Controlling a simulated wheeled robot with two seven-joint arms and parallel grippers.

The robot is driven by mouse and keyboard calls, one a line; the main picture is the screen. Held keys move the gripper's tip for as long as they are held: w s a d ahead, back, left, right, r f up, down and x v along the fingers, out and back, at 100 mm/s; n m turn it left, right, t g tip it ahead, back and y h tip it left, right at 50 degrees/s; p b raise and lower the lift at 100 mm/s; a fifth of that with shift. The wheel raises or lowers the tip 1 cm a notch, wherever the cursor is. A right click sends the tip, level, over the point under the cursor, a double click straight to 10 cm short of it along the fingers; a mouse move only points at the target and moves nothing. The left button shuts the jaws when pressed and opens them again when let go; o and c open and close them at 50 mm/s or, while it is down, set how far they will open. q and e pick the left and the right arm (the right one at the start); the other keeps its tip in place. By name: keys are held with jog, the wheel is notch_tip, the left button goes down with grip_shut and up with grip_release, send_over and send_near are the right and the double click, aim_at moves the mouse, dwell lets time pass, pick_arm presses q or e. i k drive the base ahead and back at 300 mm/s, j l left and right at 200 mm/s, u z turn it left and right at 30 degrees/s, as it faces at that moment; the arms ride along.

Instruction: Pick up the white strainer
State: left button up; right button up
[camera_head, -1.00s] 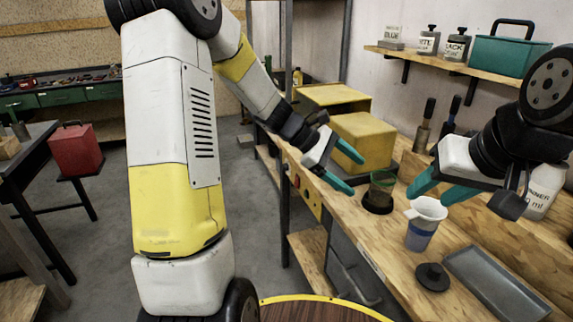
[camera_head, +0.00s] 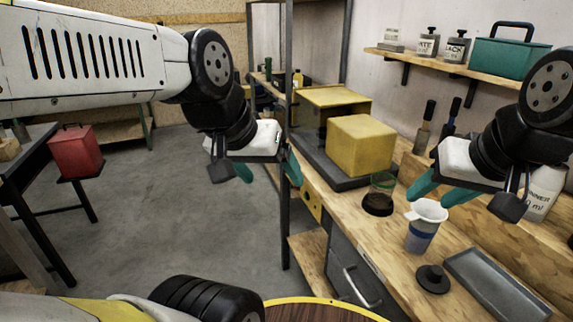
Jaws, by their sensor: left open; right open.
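My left gripper (camera_head: 268,172) is open and empty. It hangs at the left edge of the bench, well left of the strainer, near a dark metal post.
A green-rimmed glass (camera_head: 382,184) on a dark round base stands left of the strainer. A black lid (camera_head: 432,278) and a grey tray (camera_head: 497,285) lie in front. A yellow box (camera_head: 360,146) stands behind. A white thinner bottle (camera_head: 543,190) is at right.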

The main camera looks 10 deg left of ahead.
aim_at(427, 210)
jog(key=k+z, duration=0.15)
jog(key=z, duration=0.2)
jog(key=k+j+z, duration=0.1)
jog(key=z, duration=0.25)
jog(key=k+l, duration=0.05)
jog(key=k, duration=0.05)
